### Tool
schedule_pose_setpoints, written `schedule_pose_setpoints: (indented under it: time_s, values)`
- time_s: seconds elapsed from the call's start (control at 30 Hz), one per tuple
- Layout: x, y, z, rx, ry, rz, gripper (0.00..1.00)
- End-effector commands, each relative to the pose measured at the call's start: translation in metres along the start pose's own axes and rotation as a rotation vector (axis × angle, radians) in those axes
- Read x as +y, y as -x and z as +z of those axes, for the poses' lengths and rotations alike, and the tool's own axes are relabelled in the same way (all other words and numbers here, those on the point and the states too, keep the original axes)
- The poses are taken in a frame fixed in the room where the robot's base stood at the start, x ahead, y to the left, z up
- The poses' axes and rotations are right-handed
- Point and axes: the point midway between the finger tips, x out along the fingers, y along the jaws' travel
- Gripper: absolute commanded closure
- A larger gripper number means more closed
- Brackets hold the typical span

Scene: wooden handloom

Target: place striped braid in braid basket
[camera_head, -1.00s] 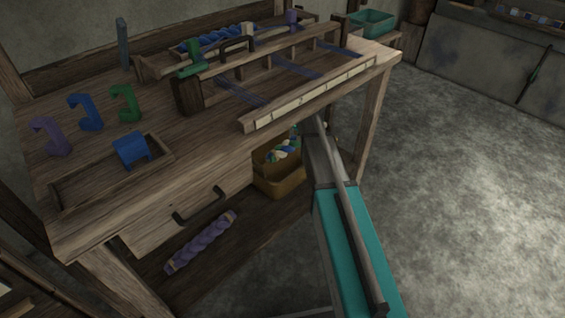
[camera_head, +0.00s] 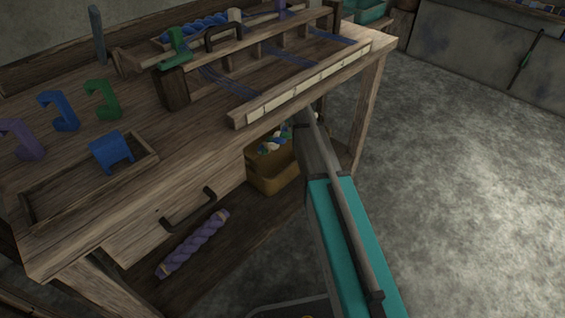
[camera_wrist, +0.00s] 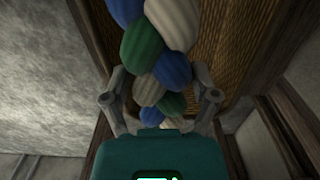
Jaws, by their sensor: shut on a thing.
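The striped braid (camera_wrist: 160,72), with blue, green and white strands, runs between my gripper's fingers in the wrist view. My gripper (camera_wrist: 160,108) is shut on it. The woven brown braid basket (camera_wrist: 213,45) shows behind and on both sides of the braid. In the head view the braid basket (camera_head: 273,178) stands under the loom bench, and part of the striped braid (camera_head: 272,143) shows at its top. I cannot tell whether the braid touches the basket's inside. My gripper is hidden in the head view.
The loom bench (camera_head: 140,203) overhangs the basket, with a front leg (camera_head: 365,115) to the right of my arm. A purple braid (camera_head: 193,243) lies on the lower shelf. Open grey floor (camera_head: 450,190) lies to the right.

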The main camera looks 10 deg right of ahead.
Motion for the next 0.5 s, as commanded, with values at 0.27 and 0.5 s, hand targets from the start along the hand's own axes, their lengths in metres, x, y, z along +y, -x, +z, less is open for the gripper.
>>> schedule_pose_setpoints:
  time_s: [0.27,0.5]
  values:
    - [-0.001,-0.029,0.001,0.0,0.002,0.0,0.84]
    - [-0.001,-0.048,0.001,0.0,0.002,0.0,0.84]
